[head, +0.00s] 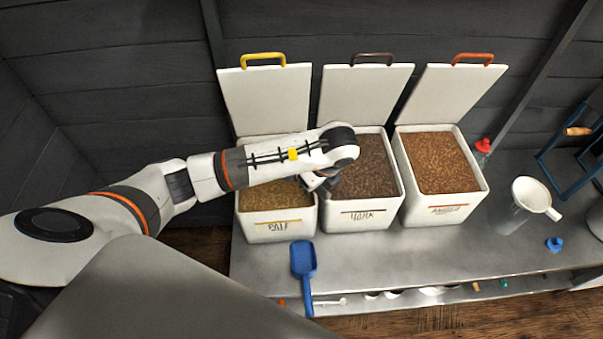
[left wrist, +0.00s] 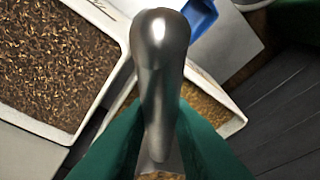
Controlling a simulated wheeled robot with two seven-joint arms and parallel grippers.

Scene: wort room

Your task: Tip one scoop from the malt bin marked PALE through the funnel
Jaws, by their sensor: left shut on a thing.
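The bin marked PALE (head: 278,228) stands leftmost of three white bins, lid up, with light golden malt (head: 272,195) inside. In the head view my left gripper (head: 318,188) reaches down over its right side, mostly hidden by my arm. In the left wrist view my left gripper's green fingers (left wrist: 160,150) are shut on a smooth metal handle (left wrist: 163,60). What is at the handle's lower end is hidden. Pale malt (left wrist: 205,105) shows beside it. A white funnel (head: 536,194) stands in a pale vessel (head: 508,216) at the right. My right gripper is not in view.
A bin (head: 362,219) of dark malt and a bin (head: 444,211) of reddish malt stand open right of PALE. A blue scoop (head: 303,260) lies at the counter's front edge. A red-capped bottle (head: 483,150), a blue stopper (head: 554,244) and a blue frame (head: 562,160) are at right.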

